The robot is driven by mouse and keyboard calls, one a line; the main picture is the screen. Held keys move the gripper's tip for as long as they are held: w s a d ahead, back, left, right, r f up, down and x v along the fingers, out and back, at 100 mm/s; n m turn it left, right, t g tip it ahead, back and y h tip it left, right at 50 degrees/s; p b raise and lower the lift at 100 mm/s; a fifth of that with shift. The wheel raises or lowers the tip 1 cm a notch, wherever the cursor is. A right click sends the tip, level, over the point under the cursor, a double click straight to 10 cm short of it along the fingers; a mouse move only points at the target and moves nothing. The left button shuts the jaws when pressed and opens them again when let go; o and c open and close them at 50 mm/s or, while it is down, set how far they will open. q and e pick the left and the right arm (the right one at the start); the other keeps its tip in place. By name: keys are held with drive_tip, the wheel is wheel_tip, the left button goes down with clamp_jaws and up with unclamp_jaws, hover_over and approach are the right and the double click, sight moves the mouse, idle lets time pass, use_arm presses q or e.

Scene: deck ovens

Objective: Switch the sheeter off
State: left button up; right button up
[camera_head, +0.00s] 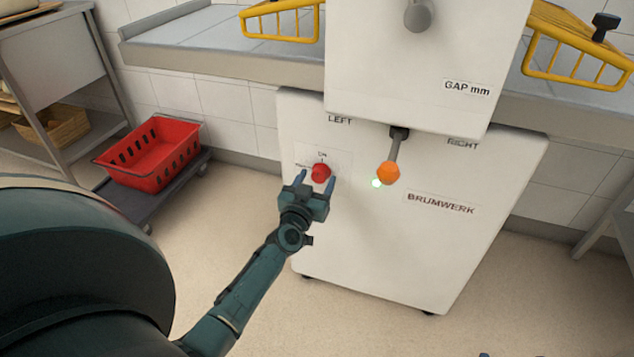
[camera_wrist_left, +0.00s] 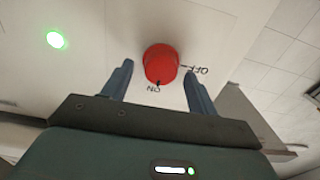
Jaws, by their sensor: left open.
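The sheeter (camera_head: 470,240) is a white machine with a red rotary knob (camera_head: 321,172) on its front panel. In the left wrist view the red knob (camera_wrist_left: 160,64) has a dark pointer mark at the "ON" label, and the "OFF" label is to its right. A green light (camera_head: 377,183) glows beside the knob; it also shows lit in the left wrist view (camera_wrist_left: 55,40). My left gripper (camera_head: 318,182) is open, with its fingertips just in front of the knob, one on either side. I cannot tell whether they touch it. My right gripper is not clearly in view.
An orange-tipped lever (camera_head: 388,172) sticks out right of the knob. Yellow guards (camera_head: 282,22) stand over the sheeter's side tables. A red crate (camera_head: 150,152) sits on a low dolly at the left. The floor (camera_head: 225,215) before the sheeter is clear.

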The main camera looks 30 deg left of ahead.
use_arm(q)
drive_tip(key=shift+w+a, duration=0.15)
drive_tip(key=shift+w, duration=0.4)
drive_tip(key=c, duration=1)
